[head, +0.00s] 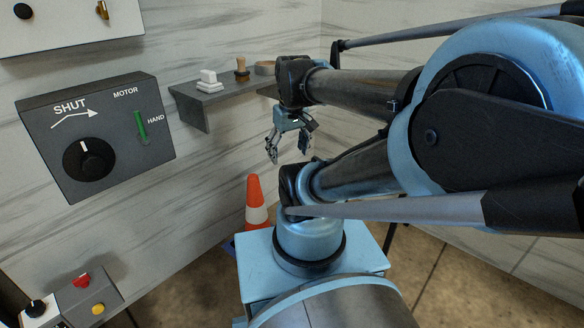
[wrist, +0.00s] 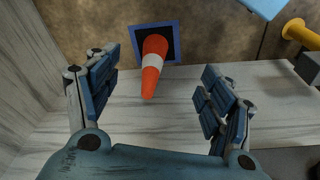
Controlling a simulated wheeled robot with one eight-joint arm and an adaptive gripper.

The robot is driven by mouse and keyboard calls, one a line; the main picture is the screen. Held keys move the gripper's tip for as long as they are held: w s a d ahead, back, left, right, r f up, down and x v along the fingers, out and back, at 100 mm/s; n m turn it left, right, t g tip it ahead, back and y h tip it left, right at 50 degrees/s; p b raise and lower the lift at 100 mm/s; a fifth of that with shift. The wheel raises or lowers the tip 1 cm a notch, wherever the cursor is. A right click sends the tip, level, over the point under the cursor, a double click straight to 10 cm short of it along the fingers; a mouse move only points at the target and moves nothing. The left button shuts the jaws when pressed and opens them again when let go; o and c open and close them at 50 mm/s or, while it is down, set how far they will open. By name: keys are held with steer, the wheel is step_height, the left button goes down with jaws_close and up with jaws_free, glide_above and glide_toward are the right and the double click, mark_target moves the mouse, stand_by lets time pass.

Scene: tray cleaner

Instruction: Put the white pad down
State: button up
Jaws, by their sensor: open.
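The white pad (head: 208,80) is a small white block with a raised grip. It rests on the left part of the grey wall shelf (head: 222,93) in the head view. My gripper (head: 287,150) hangs below and to the right of the shelf, apart from the pad, with its fingers spread. In the wrist view my gripper (wrist: 158,100) is open, with nothing between its fingers. The pad does not show in the wrist view.
A wooden-handled stamp (head: 242,70) and a brown ring (head: 265,68) share the shelf. A grey MOTOR box (head: 95,135) with a dial is on the wall at left. An orange cone (head: 256,203) stands on the floor below my gripper.

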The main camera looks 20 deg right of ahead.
steer(key=s+f, duration=0.1)
steer(key=s+f+m, duration=0.1)
steer(key=f, duration=0.1)
steer(key=f+m, duration=0.1)
steer(key=shift+s+d+f, duration=0.3)
steer(key=shift+s+d, duration=0.05)
steer(key=shift+s, duration=0.05)
steer(key=shift+w+f, duration=0.2)
steer(key=shift+w, duration=0.35)
